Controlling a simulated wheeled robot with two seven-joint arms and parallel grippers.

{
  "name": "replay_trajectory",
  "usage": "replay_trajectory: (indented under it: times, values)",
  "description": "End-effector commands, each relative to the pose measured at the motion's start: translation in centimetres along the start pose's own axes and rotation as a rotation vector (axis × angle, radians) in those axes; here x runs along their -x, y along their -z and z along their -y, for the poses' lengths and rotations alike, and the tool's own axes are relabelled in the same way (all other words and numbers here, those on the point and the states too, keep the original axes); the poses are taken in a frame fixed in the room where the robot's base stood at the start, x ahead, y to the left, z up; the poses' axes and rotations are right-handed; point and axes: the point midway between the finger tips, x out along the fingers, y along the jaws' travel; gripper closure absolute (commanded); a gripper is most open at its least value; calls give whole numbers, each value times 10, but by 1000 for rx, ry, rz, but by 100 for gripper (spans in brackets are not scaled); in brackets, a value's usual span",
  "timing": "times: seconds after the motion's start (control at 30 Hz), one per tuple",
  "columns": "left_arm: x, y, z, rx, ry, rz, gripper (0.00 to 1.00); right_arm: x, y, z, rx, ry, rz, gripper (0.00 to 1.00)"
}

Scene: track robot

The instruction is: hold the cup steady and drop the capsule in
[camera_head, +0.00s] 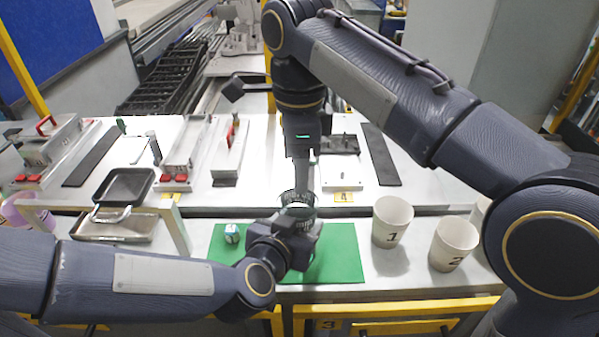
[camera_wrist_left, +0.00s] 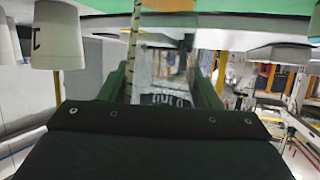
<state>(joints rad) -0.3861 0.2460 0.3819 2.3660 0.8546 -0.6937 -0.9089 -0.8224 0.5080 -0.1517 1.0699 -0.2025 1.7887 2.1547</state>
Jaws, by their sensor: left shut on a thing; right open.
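A clear cup (camera_head: 298,199) stands over the green mat, its dark-looking rim showing in the head view. My left gripper (camera_head: 306,226) is shut on the cup from the side. In the left wrist view, the see-through cup (camera_wrist_left: 165,65) shows between the two fingers. My right gripper (camera_head: 302,186) points straight down just above the cup's mouth and is open. I cannot make out a capsule at its tips or inside the cup. A small white and teal block (camera_head: 232,233) lies on the mat to the left.
The green mat (camera_head: 340,262) lies on the front bench. White cups marked 1 (camera_head: 391,222) and 2 (camera_head: 453,244) stand to its right. A metal tray (camera_head: 112,227) and a dark tray (camera_head: 124,186) are at left. Fixtures fill the bench behind.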

Motion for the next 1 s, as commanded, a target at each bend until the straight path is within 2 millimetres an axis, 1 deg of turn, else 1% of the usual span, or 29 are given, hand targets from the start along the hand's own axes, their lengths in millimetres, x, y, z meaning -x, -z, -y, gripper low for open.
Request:
replay_trajectory:
  times: [0.13, 0.4, 0.43, 0.6, 0.87, 1.0]
  values:
    - [0, 0, 0, 0, 0, -1, 70, 8, 0, 0, 0, 1, 1, 49]
    - [0, 0, 0, 0, 0, -1, 70, 9, 0, 0, 0, -1, 0, 49]
    - [0, 0, 0, 0, 0, -1, 39, 9, 0, 0, 0, -1, 0, 49]
    - [0, 0, 0, 0, 0, 0, 17, 9, 0, 0, 0, -1, 0, 49]
    - [0, 0, 0, 0, 0, 0, 17, 9, 0, 0, 0, 0, 0, 49]
    - [9, 1, 0, -1, 0, -2, 17, 9, 0, 0, 0, 0, 0, 49]
